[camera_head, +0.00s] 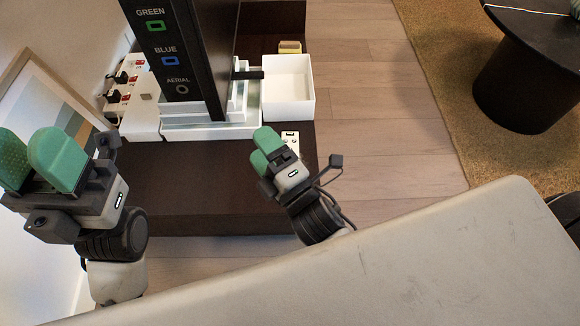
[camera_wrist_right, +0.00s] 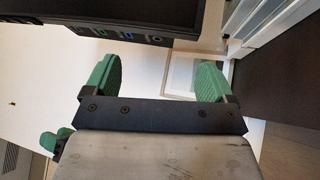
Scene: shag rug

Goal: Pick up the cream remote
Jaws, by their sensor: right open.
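A small cream-white piece with dark marks (camera_head: 290,138), which looks like the cream remote, lies on the dark brown cabinet top just beyond my right gripper. Its near part is hidden by the gripper. My right gripper (camera_head: 264,150) is open and empty, above the cabinet's front right part. In the right wrist view its green fingers (camera_wrist_right: 155,80) stand wide apart with nothing between them, and no remote shows there. My left gripper (camera_head: 33,160) is at the left edge, its green fingers apart and empty.
A white open box (camera_head: 288,88) stands on the cabinet (camera_head: 200,195), beside the black screen (camera_head: 178,60) on its stand. A small yellowish item (camera_head: 290,47) is behind the box. Power strips with plugs (camera_head: 122,85) and a framed picture (camera_head: 45,95) are left. A round black table (camera_head: 530,75) stands right.

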